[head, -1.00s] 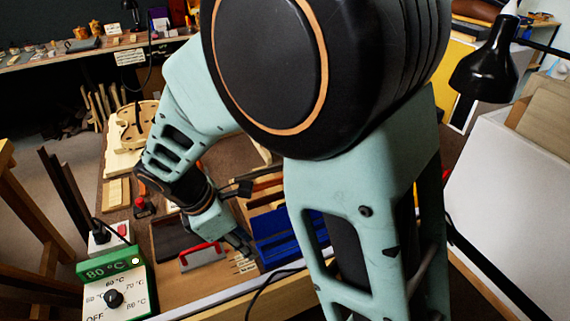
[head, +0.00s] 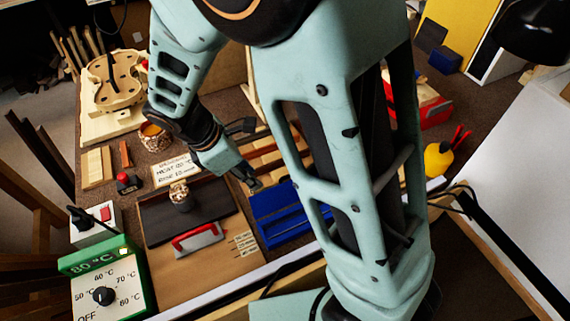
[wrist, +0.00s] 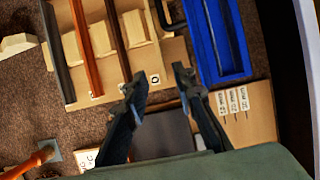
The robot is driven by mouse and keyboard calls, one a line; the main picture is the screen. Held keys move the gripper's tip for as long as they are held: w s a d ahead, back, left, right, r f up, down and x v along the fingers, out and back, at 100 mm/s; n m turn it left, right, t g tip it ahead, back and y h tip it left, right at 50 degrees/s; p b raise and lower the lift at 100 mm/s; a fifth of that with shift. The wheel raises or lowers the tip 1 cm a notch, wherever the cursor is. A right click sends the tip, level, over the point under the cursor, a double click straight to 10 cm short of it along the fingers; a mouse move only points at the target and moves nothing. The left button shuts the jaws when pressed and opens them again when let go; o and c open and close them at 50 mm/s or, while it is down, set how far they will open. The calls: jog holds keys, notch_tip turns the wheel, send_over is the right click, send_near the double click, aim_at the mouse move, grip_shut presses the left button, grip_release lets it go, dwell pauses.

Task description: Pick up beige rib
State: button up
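My gripper (head: 253,186) is open and empty, above the bench between the blue tray and the strip rack. In the wrist view its two fingers (wrist: 157,76) stand apart near the front edge of a pale wooden rack (wrist: 172,55). The rack holds long thin strips: a dark one (wrist: 56,50), an orange-brown one (wrist: 86,46) and a dark brown one (wrist: 116,38). Pale wooden blocks (wrist: 133,27) sit between them. I cannot clearly tell a beige rib from the pale wood here. In the head view my arm hides part of the rack.
A dark plate, a red-handled tool (head: 198,238) and a green temperature box (head: 103,285) stand nearby. A violin body (head: 112,82) lies at the back left.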

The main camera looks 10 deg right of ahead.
jog(key=shift+b+x, duration=0.45)
jog(key=shift+x, duration=2.7)
jog(key=shift+c, duration=0.6)
grip_shut()
